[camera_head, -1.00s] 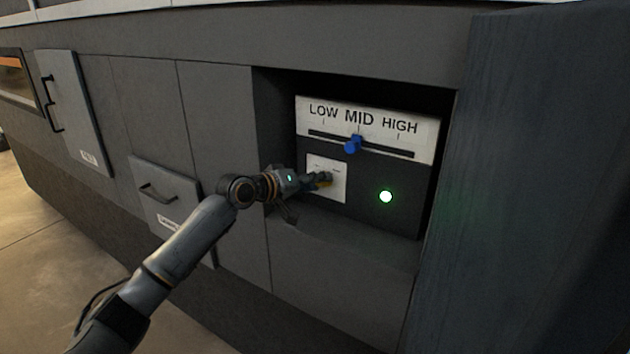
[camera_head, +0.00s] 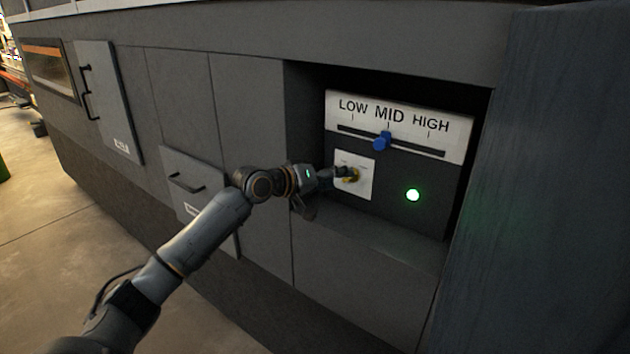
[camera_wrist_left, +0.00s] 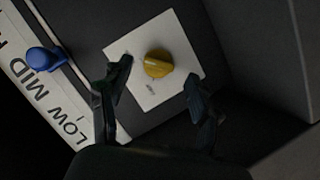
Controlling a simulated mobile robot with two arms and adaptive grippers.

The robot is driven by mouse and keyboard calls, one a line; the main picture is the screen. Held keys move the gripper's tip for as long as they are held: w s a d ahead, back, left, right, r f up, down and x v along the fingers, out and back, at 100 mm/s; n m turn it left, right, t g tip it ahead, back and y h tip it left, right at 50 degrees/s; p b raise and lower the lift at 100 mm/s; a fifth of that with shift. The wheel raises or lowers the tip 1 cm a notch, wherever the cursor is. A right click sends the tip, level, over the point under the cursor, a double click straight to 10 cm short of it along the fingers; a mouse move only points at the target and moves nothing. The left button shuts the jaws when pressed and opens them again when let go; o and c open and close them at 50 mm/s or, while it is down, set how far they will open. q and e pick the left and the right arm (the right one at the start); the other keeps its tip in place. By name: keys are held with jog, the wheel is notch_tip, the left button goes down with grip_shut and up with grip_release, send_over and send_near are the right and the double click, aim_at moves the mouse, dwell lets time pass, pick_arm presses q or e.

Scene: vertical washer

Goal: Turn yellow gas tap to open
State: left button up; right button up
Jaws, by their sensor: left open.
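The yellow gas tap (camera_wrist_left: 158,64) is a round knob on a white square plate (camera_wrist_left: 177,39) in the left wrist view. In the head view the tap (camera_head: 351,176) shows in part at the tip of my left gripper (camera_head: 343,174), on its plate (camera_head: 366,186). In the left wrist view my left gripper (camera_wrist_left: 160,92) is open. One finger is on each side of the tap, with a visible gap to it on both sides. The knob appears free of the fingers. My right gripper is not in view.
A blue slider (camera_head: 382,141) sits near MID on the white LOW-MID-HIGH panel (camera_head: 455,138) above the tap. A green light (camera_head: 413,195) glows to the right. The controls sit in a recess with a ledge (camera_head: 400,245) below. A handled drawer (camera_head: 186,182) is at the left.

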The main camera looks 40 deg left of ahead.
pick_arm(q)
jog(key=v, duration=0.9)
jog(key=shift+s, duration=0.35)
